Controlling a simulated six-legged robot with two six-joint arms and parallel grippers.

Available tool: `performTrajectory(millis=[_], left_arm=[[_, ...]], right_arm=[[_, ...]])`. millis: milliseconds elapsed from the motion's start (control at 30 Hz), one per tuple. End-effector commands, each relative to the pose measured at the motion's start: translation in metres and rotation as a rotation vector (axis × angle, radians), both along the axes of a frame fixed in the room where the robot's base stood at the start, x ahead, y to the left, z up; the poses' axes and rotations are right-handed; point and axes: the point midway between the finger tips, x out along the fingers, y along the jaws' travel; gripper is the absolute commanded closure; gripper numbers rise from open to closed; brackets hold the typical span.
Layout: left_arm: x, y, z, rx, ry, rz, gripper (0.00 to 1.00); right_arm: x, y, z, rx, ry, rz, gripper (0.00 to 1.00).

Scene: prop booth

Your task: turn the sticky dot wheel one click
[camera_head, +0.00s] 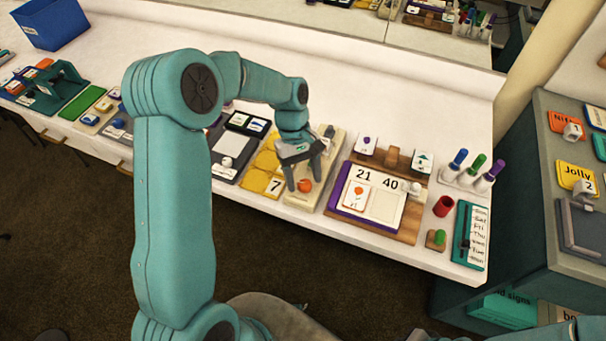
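The sticky dot wheel cannot be told for certain. The likeliest thing is a cream block (329,188) near the table's front edge, with a round orange piece (304,186) on it and a small grey part (329,131) at its far end. My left gripper (304,172) reaches down over this block from behind and left. Its two dark fingers look spread apart, with the orange piece just below and between them. I cannot tell whether a finger touches it. The gripper hides the middle of the block. My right gripper is not in view.
Left of the block lie yellow cards (262,183) marked 7. To the right stand a wooden board (407,232) with number cards, a marker holder (468,180) and a red cup (443,206). A blue bin (53,25) stands far left. The white tabletop (400,110) behind is clear.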

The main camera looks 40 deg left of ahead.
Motion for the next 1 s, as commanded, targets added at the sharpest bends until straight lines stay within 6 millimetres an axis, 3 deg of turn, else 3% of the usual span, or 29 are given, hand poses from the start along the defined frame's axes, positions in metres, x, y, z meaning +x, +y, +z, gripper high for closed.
performTrajectory(millis=[267, 700, 1000], left_arm=[[0.003, 0.004, 0.01, 0.001, -0.001, 0.0, 0.39], [0.024, 0.039, 0.112, 0.002, -0.003, 0.001, 0.39], [0.031, 0.052, 0.149, 0.001, -0.001, 0.0, 0.39]], right_arm=[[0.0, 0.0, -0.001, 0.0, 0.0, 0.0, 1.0], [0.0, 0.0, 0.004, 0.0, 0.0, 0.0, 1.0], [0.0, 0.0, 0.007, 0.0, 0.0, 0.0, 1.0]])
